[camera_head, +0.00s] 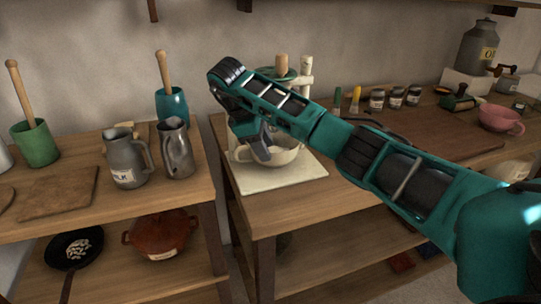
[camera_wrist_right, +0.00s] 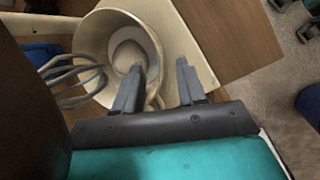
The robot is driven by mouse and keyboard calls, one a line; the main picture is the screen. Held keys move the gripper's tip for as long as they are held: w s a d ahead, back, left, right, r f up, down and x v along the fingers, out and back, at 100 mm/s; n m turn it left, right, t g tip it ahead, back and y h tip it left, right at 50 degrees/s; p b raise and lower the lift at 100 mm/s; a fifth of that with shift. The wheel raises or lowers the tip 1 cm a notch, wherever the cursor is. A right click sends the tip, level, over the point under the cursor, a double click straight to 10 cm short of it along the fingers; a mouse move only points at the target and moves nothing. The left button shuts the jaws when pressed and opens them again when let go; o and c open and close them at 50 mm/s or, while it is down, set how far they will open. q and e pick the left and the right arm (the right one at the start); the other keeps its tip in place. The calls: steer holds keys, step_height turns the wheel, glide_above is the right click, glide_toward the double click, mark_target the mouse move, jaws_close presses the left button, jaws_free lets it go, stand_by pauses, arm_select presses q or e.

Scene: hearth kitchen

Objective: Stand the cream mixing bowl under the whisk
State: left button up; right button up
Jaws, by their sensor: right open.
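The cream mixing bowl (camera_head: 286,156) stands upright on the pale base plate (camera_head: 305,172) of a mixer at the left end of the right-hand bench. In the right wrist view I look into the bowl (camera_wrist_right: 92,36). The wire whisk (camera_wrist_right: 68,76) shows there at the bowl's left side, its loops overlapping the rim; its height over the bowl is unclear. My right gripper (camera_head: 262,150) is open at the bowl's near side. In the wrist view its fingers (camera_wrist_right: 160,66) are apart, with what looks like the bowl's handle between them. My left gripper is out of view.
My right forearm hides part of the mixer stand (camera_head: 306,76). Spice jars (camera_head: 395,97) and a pink bowl (camera_head: 497,118) stand further right. A gap separates this bench from the left one, which holds metal jugs (camera_head: 177,150) and a teal pot (camera_head: 172,106).

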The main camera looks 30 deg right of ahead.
steer(key=p+v, duration=0.3)
steer(key=v, duration=0.4)
steer(key=s+a+f+n+y, duration=0.3)
steer(key=a+f+n+y, duration=0.15)
steer(key=a+f, duration=0.4)
steer(key=s+a+f+n+y, duration=0.3)
steer(key=a+f+n+y, duration=0.15)
steer(key=a, duration=0.65)
steer(key=s+a+r+t+y, duration=0.2)
steer(key=s+a+y, duration=0.1)
steer(key=a+y, duration=0.35)
steer(key=s+a+r+t+y, duration=0.1)
steer(key=s+a+r+y, duration=0.1)
steer(key=s+a+y, duration=0.35)
steer(key=w+d+f+m+t+h, duration=0.2)
steer(key=d+f+m+t+h, duration=0.4)
steer(key=d+m+t, duration=0.55)
steer(key=s+d+f+m+g+h, duration=0.1)
steer(key=s+d+f+m+h, duration=0.1)
steer(key=s+d+f+h, duration=0.2)
steer(key=s+d+f+m+g+h, duration=0.2)
steer(key=s+d+f+h, duration=0.1)
steer(key=s+f, duration=0.6)
steer(key=shift+s+d+m+h, duration=0.15)
steer(key=shift+d+m+h, duration=0.25)
steer(key=shift+h, duration=0.2)
